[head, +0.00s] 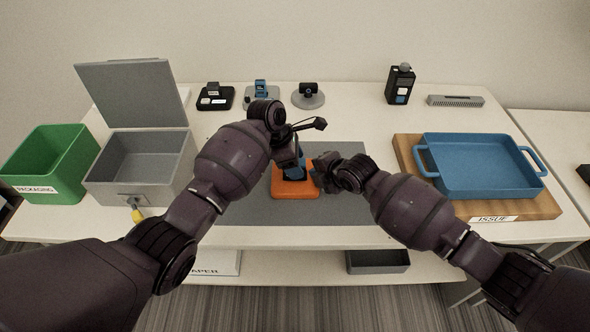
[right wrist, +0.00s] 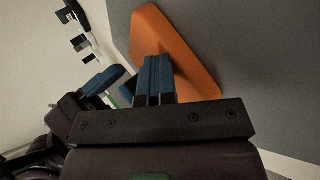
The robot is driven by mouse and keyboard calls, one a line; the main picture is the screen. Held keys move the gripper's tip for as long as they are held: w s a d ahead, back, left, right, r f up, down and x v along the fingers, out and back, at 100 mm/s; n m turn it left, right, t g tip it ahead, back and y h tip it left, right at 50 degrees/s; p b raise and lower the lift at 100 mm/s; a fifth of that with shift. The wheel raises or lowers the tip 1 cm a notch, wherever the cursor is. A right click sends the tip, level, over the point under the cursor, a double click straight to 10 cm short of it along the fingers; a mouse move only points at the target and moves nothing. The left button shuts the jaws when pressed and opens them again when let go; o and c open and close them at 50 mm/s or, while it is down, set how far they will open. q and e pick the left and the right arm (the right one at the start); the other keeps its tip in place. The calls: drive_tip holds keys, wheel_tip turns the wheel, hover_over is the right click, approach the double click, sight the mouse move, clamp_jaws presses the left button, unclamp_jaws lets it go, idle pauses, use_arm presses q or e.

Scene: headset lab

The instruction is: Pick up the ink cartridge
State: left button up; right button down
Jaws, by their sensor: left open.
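I cannot single out the ink cartridge for certain. A small white and green piece (right wrist: 125,98) shows near my left gripper in the right wrist view, partly hidden. An orange block (head: 295,189) with rounded corners lies on the grey mat; it also shows in the right wrist view (right wrist: 178,45). My left gripper (head: 297,166) is open, its blue fingers pointing down over the block. My right gripper (head: 318,178) is at the block's right side. Its blue fingers (right wrist: 153,75) lie together, with nothing visible between them; whether they touch the block is unclear.
A green bin (head: 50,160) and an open grey box (head: 140,195) stand at the left. A blue tray (head: 480,165) sits on a wooden board (head: 560,208) at the right. Small devices and a black, blue-labelled item (head: 400,84) line the back. The grey mat (head: 250,210) has free room.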

use_arm(q)
drive_tip(key=shift+c, duration=0.4)
drive_tip(key=c, duration=0.9)
drive_tip(key=shift+r, duration=0.1)
drive_tip(key=shift+c, duration=0.2)
wheel_tip(320, 180, up, 10)
drive_tip(key=shift+f, duration=0.1)
